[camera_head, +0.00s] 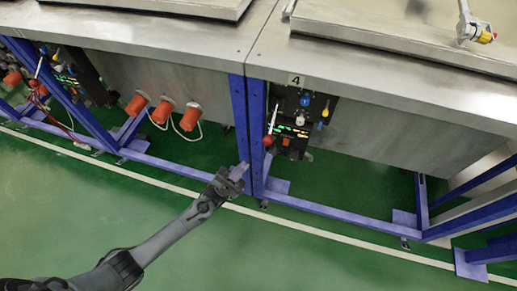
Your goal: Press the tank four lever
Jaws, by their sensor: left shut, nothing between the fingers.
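Tank four (400,136) is the steel tank on the right, marked by a label with the number 4 (296,80). Below the label hangs a black control panel (300,110) with green lights and blue and yellow knobs. A lever with a white rod and a red ball (268,141) sits at the panel's left side, beside the blue post. My left gripper (238,170) is shut and empty. In the picture it is below and left of the red ball, in front of the blue frame, and appears apart from the lever. My right gripper is not in view.
Blue posts (257,125) and low rails (330,217) support the tanks. Another panel with a lever (66,70) is at the far left. The green floor (300,262) in front is clear.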

